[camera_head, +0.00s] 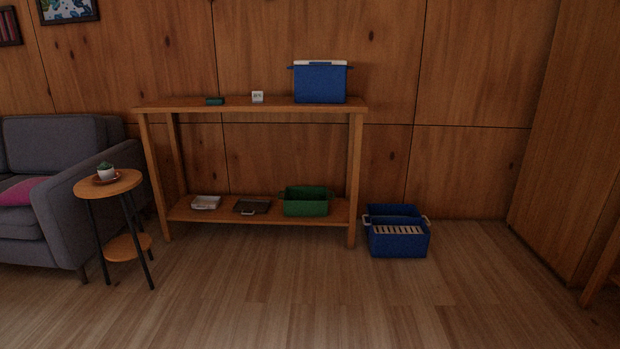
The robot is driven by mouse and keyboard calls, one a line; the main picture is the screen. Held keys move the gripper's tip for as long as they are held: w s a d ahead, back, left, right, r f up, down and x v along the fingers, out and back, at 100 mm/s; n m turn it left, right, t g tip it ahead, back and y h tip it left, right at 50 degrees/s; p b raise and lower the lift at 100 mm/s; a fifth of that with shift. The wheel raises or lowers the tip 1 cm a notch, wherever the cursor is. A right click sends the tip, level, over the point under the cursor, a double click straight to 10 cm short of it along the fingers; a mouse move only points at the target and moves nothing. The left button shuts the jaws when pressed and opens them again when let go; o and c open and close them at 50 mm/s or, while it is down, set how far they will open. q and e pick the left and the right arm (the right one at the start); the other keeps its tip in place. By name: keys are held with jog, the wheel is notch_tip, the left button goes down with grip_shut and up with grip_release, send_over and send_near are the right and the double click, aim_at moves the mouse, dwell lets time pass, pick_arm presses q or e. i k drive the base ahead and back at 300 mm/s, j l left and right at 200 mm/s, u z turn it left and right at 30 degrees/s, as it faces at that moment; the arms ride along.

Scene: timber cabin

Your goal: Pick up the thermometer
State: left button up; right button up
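A small white box-shaped device (257,97) with dark marks on its face stands on the top of the wooden console table (180,104) against the back wall. It looks like the thermometer, but it is too small to read for certain. It stands between a small dark teal object (214,101) on its left and a blue bin with a white rim (320,84) on its right. Neither of my grippers is in view.
The table's lower shelf holds a white tray (206,202), a dark flat item (251,206) and a green bin (305,203). A blue crate (398,243) sits on the floor. A side table (124,184) and grey sofa (55,140) stand left. The foreground floor is clear.

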aim_at(257, 96)
jog(key=i+l, duration=0.1)
jog(key=i, duration=2.4)
jog(key=j+u, duration=0.05)
jog(key=j, duration=0.05)
